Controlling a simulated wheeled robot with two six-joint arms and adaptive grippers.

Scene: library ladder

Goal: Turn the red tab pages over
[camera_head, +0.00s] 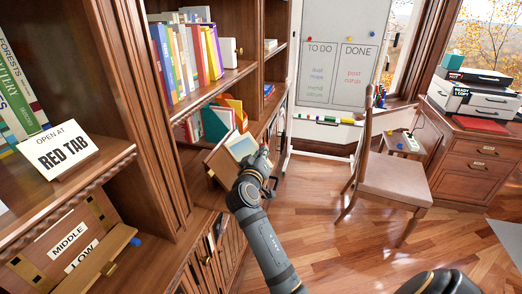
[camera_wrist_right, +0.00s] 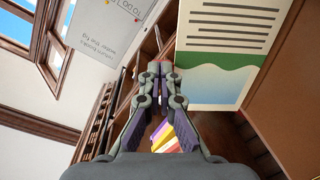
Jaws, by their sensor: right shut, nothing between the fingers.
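An open book (camera_head: 240,147) with a brown cover and pale pages stands tilted on the shelf in the head view. In the right wrist view, a page (camera_wrist_right: 212,84) with dark text lines and a green and blue picture faces me. A small red strip (camera_wrist_right: 160,62), perhaps the red tab, shows just beyond the fingertips; I cannot tell whether they touch it. My right gripper (camera_head: 265,160) is at the book's right side, shut and empty; its fingers also show in the wrist view (camera_wrist_right: 160,70). My left gripper is not in view.
A sign (camera_head: 58,150) reading "OPEN AT RED TAB" stands on the left shelf. Colourful folders (camera_head: 225,115) stand behind the open book. A wooden chair (camera_head: 390,180) and a desk (camera_head: 470,160) are at the right. The floor between shelves and chair is clear.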

